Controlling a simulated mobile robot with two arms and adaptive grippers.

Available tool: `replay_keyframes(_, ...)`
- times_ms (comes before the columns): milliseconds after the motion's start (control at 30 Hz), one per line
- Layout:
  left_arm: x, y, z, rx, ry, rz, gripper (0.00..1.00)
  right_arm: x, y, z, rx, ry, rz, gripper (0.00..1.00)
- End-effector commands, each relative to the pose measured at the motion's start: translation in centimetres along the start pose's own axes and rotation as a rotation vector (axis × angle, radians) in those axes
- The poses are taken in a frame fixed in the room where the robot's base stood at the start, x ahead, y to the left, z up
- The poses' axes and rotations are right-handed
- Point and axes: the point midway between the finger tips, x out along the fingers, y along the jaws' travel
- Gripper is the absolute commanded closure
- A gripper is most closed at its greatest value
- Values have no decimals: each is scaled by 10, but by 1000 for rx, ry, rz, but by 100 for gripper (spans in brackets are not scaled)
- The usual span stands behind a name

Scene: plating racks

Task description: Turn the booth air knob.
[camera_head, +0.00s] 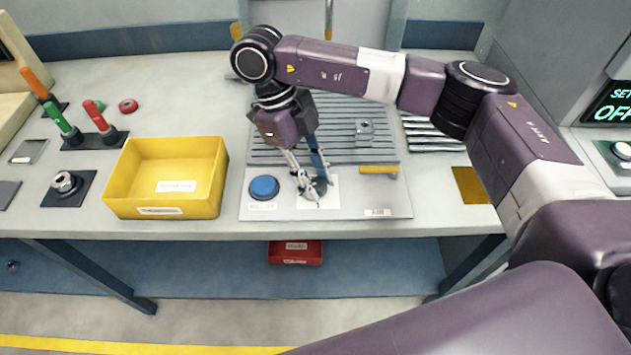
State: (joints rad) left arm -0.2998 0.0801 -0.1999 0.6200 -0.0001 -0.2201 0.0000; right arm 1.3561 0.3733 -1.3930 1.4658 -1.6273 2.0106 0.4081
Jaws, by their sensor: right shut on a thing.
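My right gripper (315,186) reaches down over the front of the grey panel (350,205) on the bench. Its fingers are shut on a small dark knob on a white plate (331,196); the fingers hide most of the knob. I cannot read the plate's label, so I cannot tell whether this is the booth air knob. A blue round button (264,187) is just left of the gripper and a yellow lever (380,170) is to its right. My left gripper is not in view.
A yellow bin (117,180) stands left of the panel. Red, green and orange handles (66,125) stand at the far left. A display reading "OFF" (613,113) with a silver knob (622,150) is at the right edge. A red bin (296,252) sits below the bench.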

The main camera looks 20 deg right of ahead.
Motion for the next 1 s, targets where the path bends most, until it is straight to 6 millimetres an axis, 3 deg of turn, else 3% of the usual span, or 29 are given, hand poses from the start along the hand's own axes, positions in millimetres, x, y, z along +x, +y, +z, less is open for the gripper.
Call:
replay_keyframes(767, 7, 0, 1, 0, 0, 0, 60, -1, 1, 0, -95, -2, -39, 97)
replay_keyframes(800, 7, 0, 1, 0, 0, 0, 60, -1, 1, 0, -95, -2, -39, 70)
replay_keyframes(933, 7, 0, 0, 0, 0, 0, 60, -1, 1, 0, -94, -2, -39, 56)
replay_keyframes(1000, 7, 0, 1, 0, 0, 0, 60, 0, 1, 0, -94, -1, -39, 56)
